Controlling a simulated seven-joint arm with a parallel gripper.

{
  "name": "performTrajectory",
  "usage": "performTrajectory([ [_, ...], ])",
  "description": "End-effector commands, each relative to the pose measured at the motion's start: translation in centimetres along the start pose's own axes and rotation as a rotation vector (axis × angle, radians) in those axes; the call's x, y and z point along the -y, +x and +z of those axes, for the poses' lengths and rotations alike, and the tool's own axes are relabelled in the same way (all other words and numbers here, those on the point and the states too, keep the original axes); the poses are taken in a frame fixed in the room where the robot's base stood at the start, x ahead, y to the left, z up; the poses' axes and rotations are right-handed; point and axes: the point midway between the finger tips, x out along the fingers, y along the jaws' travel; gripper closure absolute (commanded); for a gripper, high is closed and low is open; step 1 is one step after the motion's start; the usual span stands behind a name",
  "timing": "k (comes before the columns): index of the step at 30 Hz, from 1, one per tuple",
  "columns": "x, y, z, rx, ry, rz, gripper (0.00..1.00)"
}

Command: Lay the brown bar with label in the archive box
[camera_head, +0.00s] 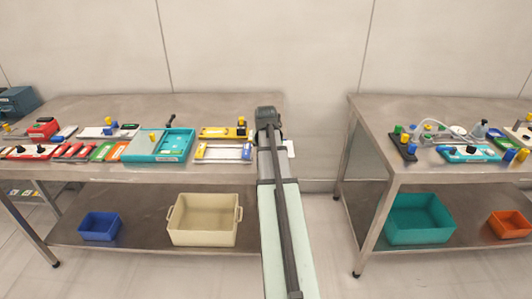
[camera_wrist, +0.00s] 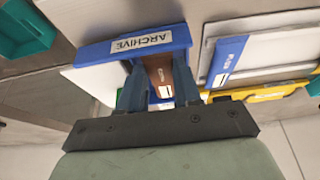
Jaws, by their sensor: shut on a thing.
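My gripper (camera_wrist: 166,92) is shut on the brown bar (camera_wrist: 158,70), which shows a small white label between the two fingers in the wrist view. The archive box (camera_wrist: 92,54) has a blue edge with a white ARCHIVE label. The bar and fingertips overlap the box in that view, close to the blue edge. I cannot tell whether the bar touches the box or hangs above it. In the head view my gripper (camera_head: 268,115) is at the right end of the left table, and my arm hides the bar and most of the box.
Beside the archive box is a similar white tray with a blue edge (camera_wrist: 228,60); a yellow piece (camera_wrist: 258,93) lies nearby. The left table (camera_head: 120,103) holds a teal tray (camera_head: 160,146) and several coloured parts. A gap separates it from the right table (camera_head: 435,108).

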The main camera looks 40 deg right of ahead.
Motion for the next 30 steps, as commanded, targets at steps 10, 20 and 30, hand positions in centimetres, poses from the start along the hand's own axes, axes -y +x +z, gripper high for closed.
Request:
performTrajectory([
  [10, 0.00, 0.98, 0.40, -0.001, 0.000, 0.000, 0.96],
  [20, 0.00, 1.25, 0.52, 0.000, 0.000, 0.000, 0.56],
  [30, 0.00, 0.80, 0.39, -0.001, 0.000, 0.000, 0.56],
])
